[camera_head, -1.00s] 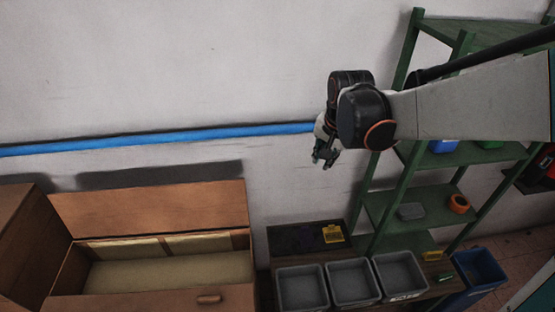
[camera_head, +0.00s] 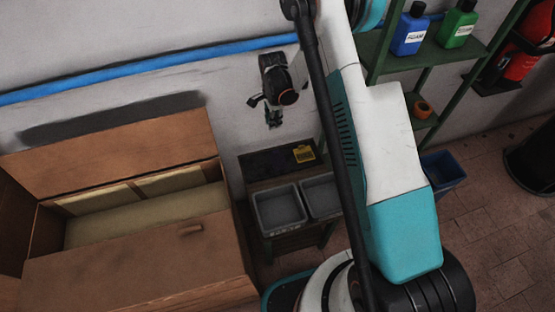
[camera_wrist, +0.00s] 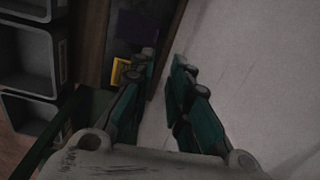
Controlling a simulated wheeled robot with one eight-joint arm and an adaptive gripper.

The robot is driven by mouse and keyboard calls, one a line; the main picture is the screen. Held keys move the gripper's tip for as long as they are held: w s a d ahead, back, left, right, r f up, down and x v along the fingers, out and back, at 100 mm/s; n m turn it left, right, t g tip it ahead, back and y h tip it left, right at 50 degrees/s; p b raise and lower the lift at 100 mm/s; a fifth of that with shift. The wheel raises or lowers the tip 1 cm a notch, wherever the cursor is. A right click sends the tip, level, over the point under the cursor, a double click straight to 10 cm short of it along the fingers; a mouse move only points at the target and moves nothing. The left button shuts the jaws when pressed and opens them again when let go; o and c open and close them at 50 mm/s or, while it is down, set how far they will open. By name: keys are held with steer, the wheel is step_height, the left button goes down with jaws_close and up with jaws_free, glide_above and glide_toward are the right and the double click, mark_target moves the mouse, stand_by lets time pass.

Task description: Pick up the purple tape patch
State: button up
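The purple tape patch (camera_wrist: 138,27) shows as a dark purple patch at the top of the wrist view. It lies on a dark surface beside a yellow item (camera_wrist: 120,70). In the head view it is too dark to pick out on the dark mat. My gripper (camera_wrist: 165,60) is open and empty, its two green fingers apart, with the patch beyond the fingertips. In the head view my gripper (camera_head: 271,117) hangs above the dark mat (camera_head: 265,162), near the wall. Part of the shelf top is hidden by my arm.
Grey bins (camera_head: 278,208) stand in front of the mat. A wooden chest (camera_head: 120,265) with its lid up is at the left. A green shelf (camera_head: 375,50) with bottles and a blue bin (camera_head: 445,168) are at the right. A blue pipe (camera_head: 150,72) runs along the wall.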

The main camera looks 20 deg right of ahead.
steer(key=b, duration=0.3)
glide_toward(278, 160)
steer(key=shift+m, duration=0.4)
steer(key=w, duration=0.1)
steer(key=w+f, duration=0.1)
steer(key=w, duration=0.2)
steer(key=shift+a+f, duration=0.25)
steer(key=shift+f, duration=0.15)
steer(key=shift+a+f+b, duration=0.1)
steer(key=shift+f+b, duration=1.35)
steer(key=shift+f, duration=1.25)
jaws_close()
